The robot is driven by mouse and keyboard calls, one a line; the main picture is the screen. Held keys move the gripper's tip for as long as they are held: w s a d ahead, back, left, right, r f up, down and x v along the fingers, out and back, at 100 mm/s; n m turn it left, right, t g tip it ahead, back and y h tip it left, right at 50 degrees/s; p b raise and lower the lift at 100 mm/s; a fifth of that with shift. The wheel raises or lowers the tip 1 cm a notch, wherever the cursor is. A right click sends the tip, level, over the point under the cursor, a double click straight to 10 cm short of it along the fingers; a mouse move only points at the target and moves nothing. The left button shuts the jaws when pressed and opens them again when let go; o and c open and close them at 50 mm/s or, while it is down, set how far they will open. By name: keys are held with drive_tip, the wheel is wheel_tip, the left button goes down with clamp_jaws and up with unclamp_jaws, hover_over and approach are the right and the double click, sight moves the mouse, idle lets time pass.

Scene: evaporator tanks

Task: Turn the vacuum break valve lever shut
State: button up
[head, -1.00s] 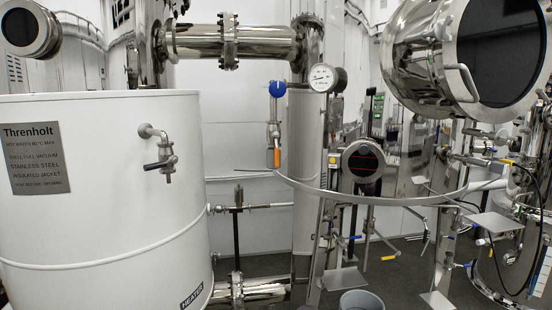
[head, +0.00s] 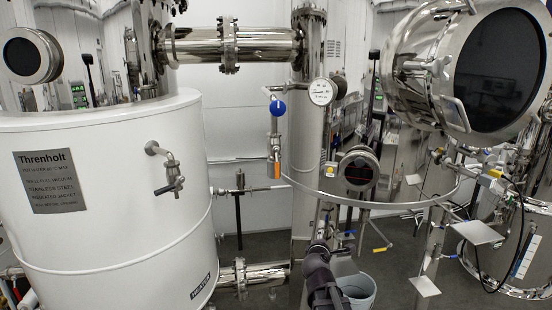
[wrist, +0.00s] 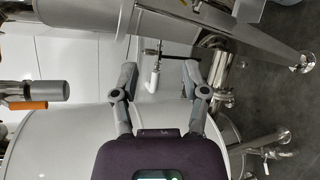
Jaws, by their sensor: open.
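An orange-handled lever (head: 277,170) hangs down on a small vertical valve fitting under a blue round part (head: 278,107), left of the tall column in the head view. No label is readable, so I cannot confirm that it is the vacuum break valve. In the wrist view an orange-ended metal part (wrist: 28,105) shows at the far left, likely this lever. My gripper (wrist: 159,78) is open and empty, its fingers spread and apart from that part. In the head view my dark wrist shows low beside the column; its fingers are not clear there.
A white tank (head: 110,190) with a small tap (head: 168,168) stands at left. A steel hoop (head: 365,203) crosses right of the lever. A round gauge (head: 321,92) sits on the column (head: 305,150). A grey bucket (head: 357,290) stands on the floor.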

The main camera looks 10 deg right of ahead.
drive_tip(key=w+a+r+n+t+y+p, duration=0.2)
drive_tip(key=a+r+n+y+p, duration=0.2)
drive_tip(key=r+n, duration=0.5)
drive_tip(key=w+a+r+n+t+y+p, duration=0.2)
drive_tip(key=a+r+n+y+p, duration=0.3)
drive_tip(key=n, duration=0.7)
wheel_tip(320, 180, up, 4)
drive_tip(key=shift+f+n+y+p, duration=0.1)
drive_tip(key=shift+n+y+p, duration=0.4)
drive_tip(key=shift+p, duration=0.75)
drive_tip(key=shift+w+a, duration=0.1)
